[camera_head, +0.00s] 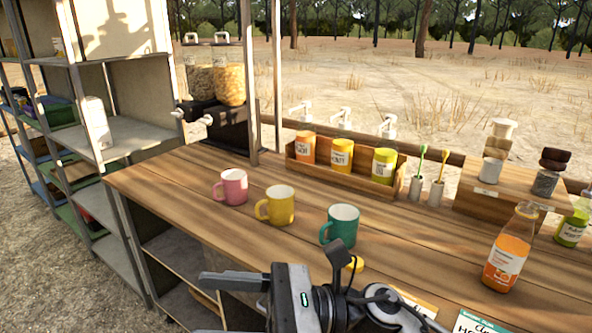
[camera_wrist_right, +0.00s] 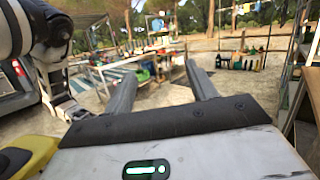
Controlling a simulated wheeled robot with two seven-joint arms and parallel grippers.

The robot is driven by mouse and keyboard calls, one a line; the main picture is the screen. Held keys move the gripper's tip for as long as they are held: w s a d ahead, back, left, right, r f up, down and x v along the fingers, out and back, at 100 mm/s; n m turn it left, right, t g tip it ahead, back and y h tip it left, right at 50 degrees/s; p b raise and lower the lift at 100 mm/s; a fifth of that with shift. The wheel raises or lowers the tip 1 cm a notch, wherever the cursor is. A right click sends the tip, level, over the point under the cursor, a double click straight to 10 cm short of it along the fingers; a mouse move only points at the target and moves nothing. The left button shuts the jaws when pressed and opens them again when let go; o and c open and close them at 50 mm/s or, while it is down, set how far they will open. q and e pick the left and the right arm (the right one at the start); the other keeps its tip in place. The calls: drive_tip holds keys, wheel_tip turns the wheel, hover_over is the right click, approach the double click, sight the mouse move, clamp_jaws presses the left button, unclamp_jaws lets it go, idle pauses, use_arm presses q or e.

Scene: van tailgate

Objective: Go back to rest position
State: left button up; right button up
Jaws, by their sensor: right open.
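My right gripper (camera_head: 205,304) is at the bottom of the head view, with its fingers pointing left in front of the wooden counter. In the right wrist view its two fingers (camera_wrist_right: 160,72) stand wide apart with nothing between them. One of my arms, white and black, shows at the left edge of the right wrist view; I cannot make out a left gripper there. No left arm or gripper shows in the head view.
A jar rack (camera_head: 335,182) stands behind. Shelves (camera_head: 85,120) stand left.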

drive_tip(key=w+d+f+n+t+h, duration=0.5)
drive_tip(key=n+t, duration=0.5)
drive_tip(key=n, duration=0.7)
drive_tip(key=w+d+f+n+t+h, duration=0.3)
drive_tip(key=d+f+n+t+h, duration=0.5)
drive_tip(key=n, duration=0.9)
drive_tip(key=s+d+f+m+g+h, duration=0.2)
drive_tip(key=s+d+f+m, duration=0.2)
drive_tip(key=s+f+m, duration=0.2)
drive_tip(key=s+d+f+m+g+h, duration=0.2)
drive_tip(key=s+d+f+m, duration=0.3)
drive_tip(key=f+m, duration=0.5)
drive_tip(key=shift+s+d+f+g, duration=0.3)
drive_tip(key=shift+s+f+g, duration=0.1)
drive_tip(key=shift+s+f, duration=0.2)
drive_tip(key=shift+h, duration=0.3)
